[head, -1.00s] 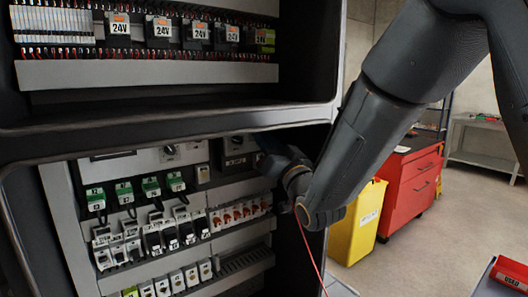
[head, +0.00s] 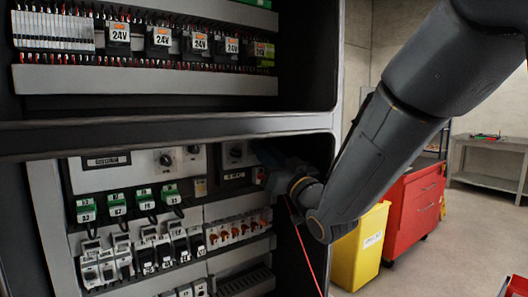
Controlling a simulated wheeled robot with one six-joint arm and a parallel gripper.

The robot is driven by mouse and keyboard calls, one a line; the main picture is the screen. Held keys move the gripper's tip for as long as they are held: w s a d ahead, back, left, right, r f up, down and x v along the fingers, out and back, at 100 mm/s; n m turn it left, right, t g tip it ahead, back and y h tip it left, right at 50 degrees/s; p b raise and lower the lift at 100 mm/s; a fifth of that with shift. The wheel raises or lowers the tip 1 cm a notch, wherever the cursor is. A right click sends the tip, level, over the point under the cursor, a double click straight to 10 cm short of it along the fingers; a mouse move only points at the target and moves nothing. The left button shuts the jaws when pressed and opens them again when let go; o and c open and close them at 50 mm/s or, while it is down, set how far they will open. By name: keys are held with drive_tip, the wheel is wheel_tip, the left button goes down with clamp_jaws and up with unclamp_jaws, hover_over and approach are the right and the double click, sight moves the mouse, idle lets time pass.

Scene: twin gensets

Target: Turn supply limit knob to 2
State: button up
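The lower compartment of the open cabinet holds a panel with rotary knobs. One knob (head: 165,159) and a second knob (head: 193,150) sit on the light plate. A third, dark knob (head: 236,151) is on a dark module at the right. Their labels and settings are too small to read, so I cannot tell which is the supply limit knob. My gripper (head: 264,152) reaches into the compartment just right of the dark module. Its fingers are lost in shadow, and I cannot see whether they touch anything.
The cabinet's crossbar (head: 180,130) runs above the lower compartment. Green relays (head: 115,203) and breakers (head: 150,252) lie below the knobs. A red cable (head: 305,250) hangs below my wrist. A yellow bin (head: 362,245) and red tool cabinet (head: 412,205) stand at right.

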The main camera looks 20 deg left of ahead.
drive_tip(key=o, duration=0.4)
drive_tip(key=shift+o, duration=0.2)
